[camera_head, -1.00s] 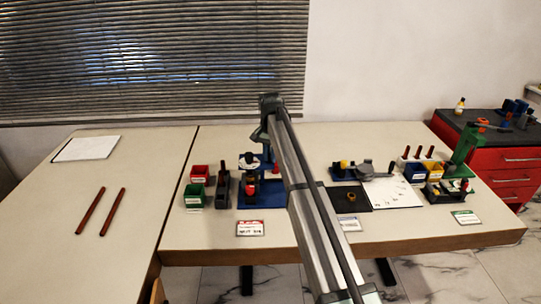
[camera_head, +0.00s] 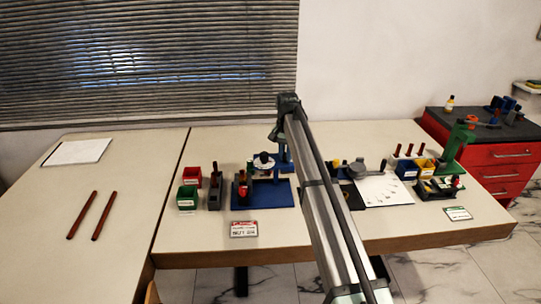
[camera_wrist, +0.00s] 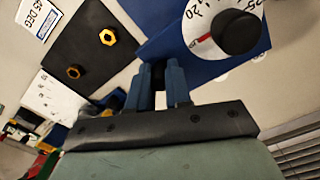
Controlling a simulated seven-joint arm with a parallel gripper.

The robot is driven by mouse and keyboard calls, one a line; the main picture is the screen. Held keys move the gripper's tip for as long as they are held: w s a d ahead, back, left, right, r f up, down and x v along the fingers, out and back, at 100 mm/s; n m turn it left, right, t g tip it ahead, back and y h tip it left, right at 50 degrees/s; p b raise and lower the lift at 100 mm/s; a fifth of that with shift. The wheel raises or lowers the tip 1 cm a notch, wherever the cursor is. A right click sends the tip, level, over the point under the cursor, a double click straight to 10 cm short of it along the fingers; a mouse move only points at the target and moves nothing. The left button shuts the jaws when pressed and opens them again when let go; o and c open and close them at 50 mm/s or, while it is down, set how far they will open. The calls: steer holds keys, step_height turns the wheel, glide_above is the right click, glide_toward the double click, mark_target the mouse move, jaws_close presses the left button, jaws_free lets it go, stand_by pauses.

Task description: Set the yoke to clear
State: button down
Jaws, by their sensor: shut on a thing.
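The gauge rig stands on a blue base plate (camera_head: 278,199) in the middle of the right table. A round white dial with a black centre (camera_head: 263,160) sits above the plate. It fills the top right of the wrist view (camera_wrist: 196,30), with a red pointer and a black knob. My gripper (camera_head: 284,138) is behind and right of the dial, at a blue upright part that I take for the yoke. In the wrist view my gripper (camera_wrist: 160,72) is shut; its grip is mostly hidden.
Green (camera_head: 187,197) and red bins and a dark grey holder (camera_head: 215,190) stand left of the plate. A dark mat with gold nuts (camera_wrist: 107,37) and a white sheet (camera_head: 384,190) lie to the right. A green stand (camera_head: 455,145) is farther right. My arm hides part of the table.

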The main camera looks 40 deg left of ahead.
steer(key=shift+w+d, duration=0.6)
steer(key=c, duration=1.1)
jaws_free()
steer(key=shift+o, duration=0.2)
steer(key=shift+r, duration=0.1)
step_height(320, 180, up, 14)
steer(key=shift+f, duration=0.2)
